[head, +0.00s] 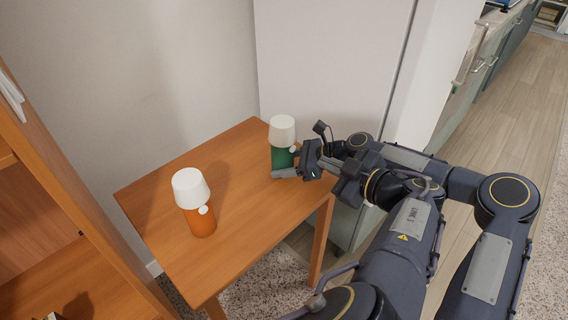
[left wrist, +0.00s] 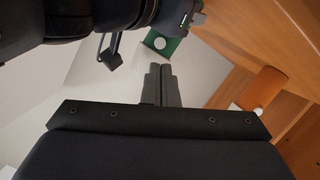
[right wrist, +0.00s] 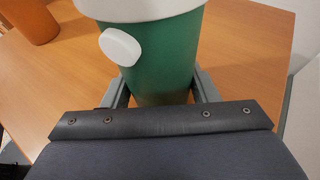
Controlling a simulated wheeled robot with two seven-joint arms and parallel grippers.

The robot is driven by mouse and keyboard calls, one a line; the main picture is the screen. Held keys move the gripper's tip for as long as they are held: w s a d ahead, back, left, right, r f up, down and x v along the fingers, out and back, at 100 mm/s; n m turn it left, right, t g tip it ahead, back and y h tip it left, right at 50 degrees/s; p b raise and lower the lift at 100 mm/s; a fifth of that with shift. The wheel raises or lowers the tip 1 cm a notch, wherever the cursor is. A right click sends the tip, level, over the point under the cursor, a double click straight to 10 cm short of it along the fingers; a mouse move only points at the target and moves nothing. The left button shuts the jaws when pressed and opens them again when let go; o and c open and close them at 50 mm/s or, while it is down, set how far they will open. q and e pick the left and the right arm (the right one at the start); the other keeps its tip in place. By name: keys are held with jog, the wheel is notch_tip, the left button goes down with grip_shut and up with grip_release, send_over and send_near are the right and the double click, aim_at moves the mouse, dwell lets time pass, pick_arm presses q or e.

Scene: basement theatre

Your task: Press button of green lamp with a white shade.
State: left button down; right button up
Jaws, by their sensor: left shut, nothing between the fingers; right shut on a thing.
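The green lamp (head: 281,155) with a white shade (head: 282,130) stands upright near the table's far right corner. My right gripper (head: 290,164) is shut around its green body, one finger on each side, as the right wrist view (right wrist: 160,85) shows. The round white button (right wrist: 120,47) is on the body just under the shade, clear of those fingers. My left gripper (head: 332,163) is shut and empty, right of the lamp and apart from it. In the left wrist view its closed fingers (left wrist: 162,85) show below the lamp's button (left wrist: 159,43).
An orange lamp (head: 199,219) with a white shade stands nearer on the wooden table (head: 240,200). A wooden shelf (head: 75,200) is at the left. A white wall and panel (head: 330,60) stand behind. My two arms lie close together at the right.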

dwell(0.6)
pick_arm(q)
jog(key=m+t+h, duration=0.6)
jog(key=m, duration=2.2)
send_near(293, 148)
jog(key=v, duration=0.2)
jog(key=shift+s+d+f+m+h, duration=0.2)
jog(key=shift+s+m+h, duration=0.5)
jog(key=shift+m, duration=0.4)
jog(key=shift+w, duration=0.1)
jog(key=w, duration=0.3)
jog(key=w+a, duration=0.1)
jog(key=w, duration=0.6)
jog(key=shift+a+f, duration=0.1)
jog(key=shift+a, duration=0.05)
